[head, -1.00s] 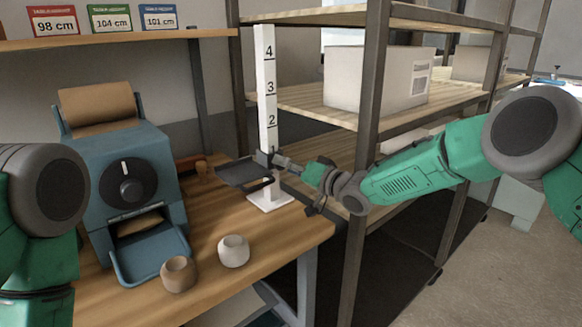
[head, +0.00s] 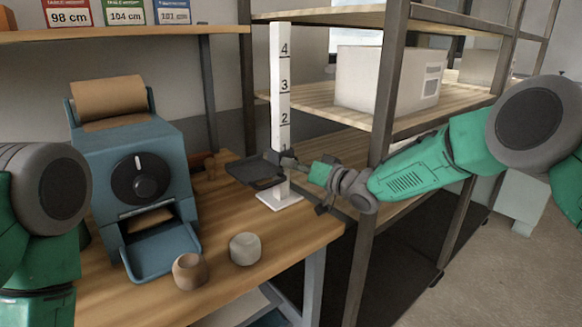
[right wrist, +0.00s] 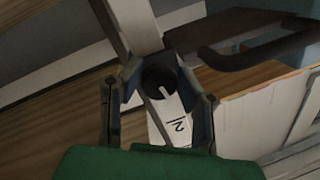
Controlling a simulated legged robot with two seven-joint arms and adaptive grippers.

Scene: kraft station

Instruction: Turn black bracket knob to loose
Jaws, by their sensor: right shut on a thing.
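A white upright post (head: 281,95) with numbers stands on a white foot on the bench. A black bracket (head: 255,171) with a flat tray is fitted low on it, near the 1 mark. In the right wrist view, the bracket's round black knob (right wrist: 156,84) with a white pointer line lies between the fingers of my right gripper (right wrist: 158,80), which is shut on it. In the head view my right gripper (head: 297,164) is at the bracket's right side, and the knob is hidden there. My left arm shows at the left edge, but its gripper is out of view.
A blue machine (head: 136,184) with a brown roll and a dial stands on the wooden bench (head: 226,280). A brown pot (head: 189,272) and a pale pot (head: 245,249) sit near its front. A metal-framed shelf (head: 390,125) with a white box (head: 385,79) stands close behind my right arm.

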